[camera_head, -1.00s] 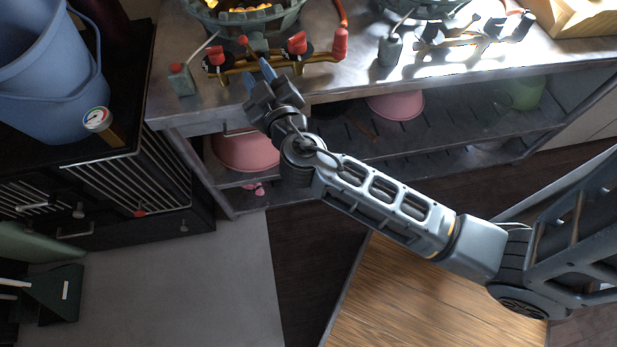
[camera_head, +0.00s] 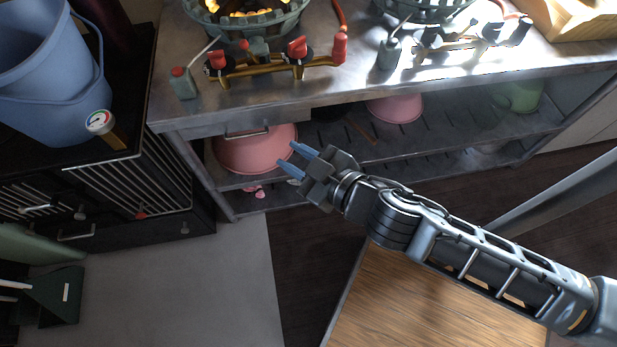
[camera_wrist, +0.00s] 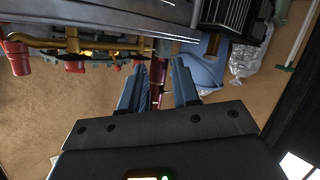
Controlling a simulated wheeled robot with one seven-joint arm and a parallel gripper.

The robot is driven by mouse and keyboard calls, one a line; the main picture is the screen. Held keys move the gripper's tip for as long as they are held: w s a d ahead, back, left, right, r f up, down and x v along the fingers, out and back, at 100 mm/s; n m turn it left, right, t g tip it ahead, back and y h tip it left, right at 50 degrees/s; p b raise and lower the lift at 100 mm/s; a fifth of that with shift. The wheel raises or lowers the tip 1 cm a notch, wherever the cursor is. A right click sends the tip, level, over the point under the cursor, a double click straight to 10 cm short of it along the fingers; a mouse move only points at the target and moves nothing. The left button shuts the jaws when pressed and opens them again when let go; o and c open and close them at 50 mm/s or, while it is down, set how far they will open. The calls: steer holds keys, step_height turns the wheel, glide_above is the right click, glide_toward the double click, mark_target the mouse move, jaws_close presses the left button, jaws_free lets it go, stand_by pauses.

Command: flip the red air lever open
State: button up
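A brass pipe (camera_head: 262,70) runs along the counter front below a fire basket. Which is the air lever I cannot tell. A red cylinder (camera_head: 340,46) is at the pipe's right end. My gripper (camera_head: 294,159) is open and empty, in front of and clear of the counter, apart from both levers. In the wrist view its blue fingers (camera_wrist: 159,88) are spread, and the brass pipe (camera_wrist: 90,46) with red parts shows at upper left.
The fire basket (camera_head: 285,22) has flames in it. A second, similar burner (camera_head: 440,40) stands to the right. Pink bowls (camera_head: 255,152) sit on the shelf under the counter. A blue bucket (camera_head: 45,85) and a gauge (camera_head: 99,122) are at left. Open floor lies in front.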

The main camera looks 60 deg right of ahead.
steer(key=s+a+r+y, duration=0.1)
steer(key=s+a+r, duration=0.1)
steer(key=s+a, duration=0.2)
steer(key=shift+s, duration=0.25)
steer(key=shift+o, duration=0.2)
steer(key=shift+o, duration=0.5)
steer(key=m+h+b, duration=0.4)
steer(key=h+b, duration=0.1)
steer(key=h, duration=0.3)
glide_toward(249, 52)
steer(key=w, duration=0.2)
steer(key=shift+w+d+h, duration=0.15)
steer(key=shift+d, duration=0.35)
steer(key=shift+w+d+h, duration=0.15)
steer(key=shift+w+d, duration=0.05)
steer(key=shift+d, duration=0.3)
steer(key=shift+p+x, duration=0.75)
steer(key=shift+x, duration=2.8)
steer(key=shift+f, duration=0.1)
steer(key=shift+c, duration=0.3)
